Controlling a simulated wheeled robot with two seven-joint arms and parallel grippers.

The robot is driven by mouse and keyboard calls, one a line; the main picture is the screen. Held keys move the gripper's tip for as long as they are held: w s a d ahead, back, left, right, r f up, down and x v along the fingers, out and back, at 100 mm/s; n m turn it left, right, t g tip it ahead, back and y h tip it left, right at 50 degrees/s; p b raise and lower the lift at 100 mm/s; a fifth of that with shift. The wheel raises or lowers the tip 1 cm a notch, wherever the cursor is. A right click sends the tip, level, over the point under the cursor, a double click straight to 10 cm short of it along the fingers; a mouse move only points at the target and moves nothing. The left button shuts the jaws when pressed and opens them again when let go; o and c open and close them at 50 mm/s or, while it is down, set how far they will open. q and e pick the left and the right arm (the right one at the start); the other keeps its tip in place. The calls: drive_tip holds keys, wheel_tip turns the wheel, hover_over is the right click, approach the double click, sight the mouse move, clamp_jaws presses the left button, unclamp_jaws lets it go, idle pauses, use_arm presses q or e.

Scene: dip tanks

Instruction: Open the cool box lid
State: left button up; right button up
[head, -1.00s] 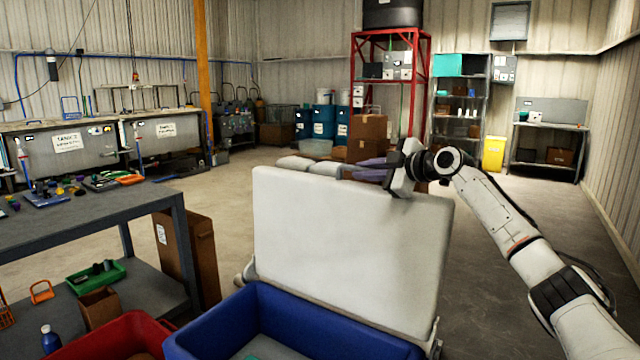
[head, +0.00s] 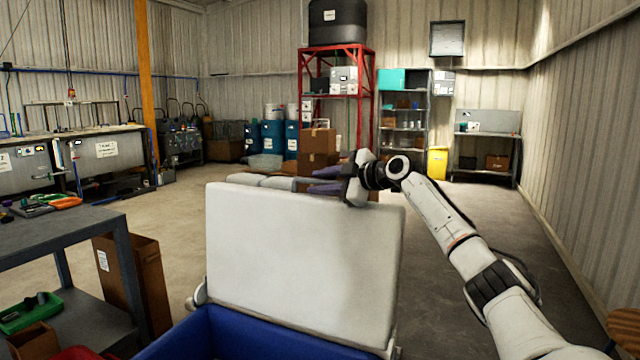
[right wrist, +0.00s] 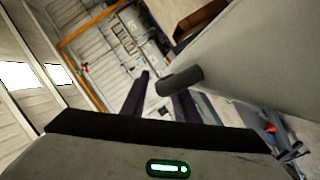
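The cool box is a blue box (head: 215,335) at the bottom of the head view, cut off by the frame. Its white lid (head: 300,265) stands raised, close to upright, at the far side of the box. My right gripper (head: 325,188) is at the lid's top edge, right of its middle, with its fingers pointing left and partly hidden behind the lid. In the right wrist view its two dark fingers (right wrist: 160,102) are apart. A short dark cylinder (right wrist: 180,80) shows close to them, next to the pale lid surface (right wrist: 255,55). I cannot tell whether they touch it. My left gripper is out of view.
A grey workbench (head: 70,230) stands at the left, with a cardboard box (head: 135,285) between it and the cool box. Pale grey shapes (head: 260,181) show behind the lid. Open floor (head: 470,230) lies to the right, towards the shelves (head: 403,125).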

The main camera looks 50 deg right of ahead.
sight(336, 199)
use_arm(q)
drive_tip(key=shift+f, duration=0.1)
use_arm(e)
drive_tip(key=shift+a+f, duration=0.1)
drive_tip(key=shift+f, duration=0.25)
drive_tip(key=shift+s+f+b, duration=0.1)
drive_tip(key=shift+s+b, duration=0.2)
drive_tip(key=shift+b, duration=0.1)
drive_tip(key=shift+s+b, duration=0.35)
drive_tip(key=shift+b, duration=0.05)
drive_tip(key=b+v, duration=0.3)
drive_tip(key=v, duration=0.1)
drive_tip(key=shift+b, duration=0.3)
drive_tip(key=b+v, duration=0.1)
drive_tip(key=v, duration=0.1)
drive_tip(key=r+b+v, duration=0.1)
drive_tip(key=v, duration=0.1)
drive_tip(key=shift+b, duration=0.4)
drive_tip(key=shift+s+r, duration=0.1)
drive_tip(key=shift+s, duration=0.2)
drive_tip(key=shift+s+r, duration=0.15)
drive_tip(key=shift+s, duration=0.05)
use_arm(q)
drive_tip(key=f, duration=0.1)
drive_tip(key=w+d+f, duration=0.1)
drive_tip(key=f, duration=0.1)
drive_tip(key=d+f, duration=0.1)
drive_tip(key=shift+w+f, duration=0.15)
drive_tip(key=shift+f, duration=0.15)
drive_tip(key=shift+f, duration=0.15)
